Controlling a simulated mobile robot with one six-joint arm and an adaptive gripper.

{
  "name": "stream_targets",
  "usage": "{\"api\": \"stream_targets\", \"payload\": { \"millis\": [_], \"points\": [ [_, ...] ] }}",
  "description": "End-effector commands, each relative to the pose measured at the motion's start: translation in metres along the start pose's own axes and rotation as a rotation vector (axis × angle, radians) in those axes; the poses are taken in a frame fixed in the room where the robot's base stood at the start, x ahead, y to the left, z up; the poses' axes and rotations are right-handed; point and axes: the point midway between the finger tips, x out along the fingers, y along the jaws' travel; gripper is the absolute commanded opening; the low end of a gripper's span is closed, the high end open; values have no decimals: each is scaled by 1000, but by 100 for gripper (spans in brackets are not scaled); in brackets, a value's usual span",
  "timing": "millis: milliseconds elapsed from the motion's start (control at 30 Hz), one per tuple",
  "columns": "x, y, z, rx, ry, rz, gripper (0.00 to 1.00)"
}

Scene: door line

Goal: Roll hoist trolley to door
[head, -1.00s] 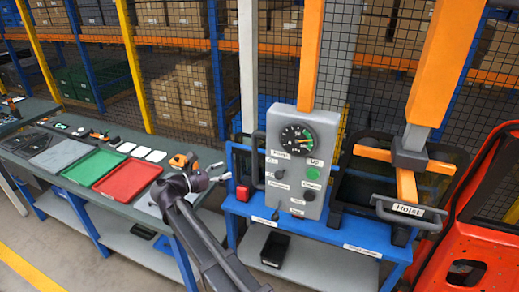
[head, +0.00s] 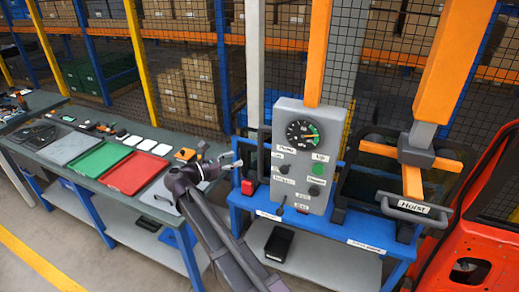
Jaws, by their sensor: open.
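The hoist trolley shows at the right in the head view, with an orange mast (head: 458,65), an orange base frame and a grey handle (head: 415,208) labelled "Hoist". It stands behind the right part of a blue bench. My gripper (head: 236,160) is open and empty. It is well to the left of the hoist handle, just left of the grey control panel and above the gap between the two benches. I see no contact between the gripper and anything.
The grey control panel (head: 308,150) with a gauge stands on the blue bench (head: 360,235), between my gripper and the hoist. A workbench with green (head: 102,160) and red (head: 135,173) trays is left. Mesh fencing and box racks are behind.

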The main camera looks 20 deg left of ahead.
Motion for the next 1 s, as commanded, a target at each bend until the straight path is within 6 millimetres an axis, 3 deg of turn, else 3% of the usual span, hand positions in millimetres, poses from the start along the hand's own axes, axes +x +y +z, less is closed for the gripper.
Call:
{"api": "stream_targets", "payload": {
  "millis": [600, 1000],
  "points": [
    [91, 0, 0, 0, 0, -3, 65],
    [106, -1, 0, 0, 0, -3, 65]
  ]
}}
